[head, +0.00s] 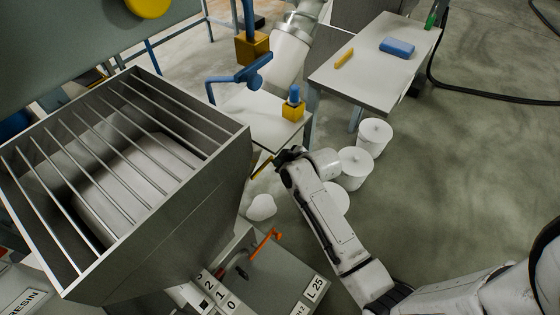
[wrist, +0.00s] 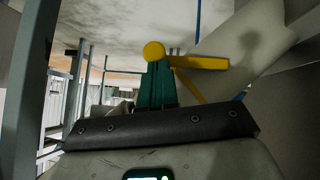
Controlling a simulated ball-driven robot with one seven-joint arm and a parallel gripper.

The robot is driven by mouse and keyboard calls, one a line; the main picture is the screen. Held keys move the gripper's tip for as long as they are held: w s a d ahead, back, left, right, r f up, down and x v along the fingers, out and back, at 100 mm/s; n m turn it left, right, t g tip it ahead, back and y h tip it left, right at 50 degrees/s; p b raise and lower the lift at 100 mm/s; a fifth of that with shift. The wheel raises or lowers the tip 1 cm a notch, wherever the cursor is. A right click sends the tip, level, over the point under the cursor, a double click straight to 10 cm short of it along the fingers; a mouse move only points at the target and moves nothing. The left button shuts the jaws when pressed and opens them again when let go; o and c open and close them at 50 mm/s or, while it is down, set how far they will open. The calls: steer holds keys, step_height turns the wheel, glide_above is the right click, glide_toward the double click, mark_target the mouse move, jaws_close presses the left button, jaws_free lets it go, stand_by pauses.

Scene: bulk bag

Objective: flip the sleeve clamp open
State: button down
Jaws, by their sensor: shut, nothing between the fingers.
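A yellow lever with a round end (wrist: 153,51) and a straight bar (wrist: 205,63) shows just beyond my fingers in the wrist view; it looks like the sleeve clamp. A second yellow bar (wrist: 189,86) slants down to the right below it. My gripper (wrist: 157,72) is shut and empty, its green fingers pointing at the round end; I cannot tell whether they touch it. In the head view my gripper (head: 273,161) is right of the hopper, beside a thin yellow piece (head: 262,167), mostly hidden by my arm. Whether the clamp is open is unclear.
The barred hopper (head: 180,225) stands close on the left. A small table (head: 262,118) holds a yellow block with a blue knob (head: 293,105). White buckets (head: 356,166) stand right of my arm. A white table (head: 365,75) is behind; open floor lies right.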

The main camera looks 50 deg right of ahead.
steer(key=shift+d+f+y, duration=0.15)
steer(key=shift+f+y, duration=0.1)
steer(key=shift+y, duration=0.05)
step_height(320, 180, down, 9)
steer(key=a+m+t+y+b, duration=0.1)
steer(key=m+y+b, duration=0.4)
steer(key=y, duration=0.5)
steer(key=shift+a+m+b, duration=0.25)
steer(key=shift+m+b, duration=0.15)
steer(key=shift+m, duration=0.2)
steer(key=shift+a+f, duration=0.1)
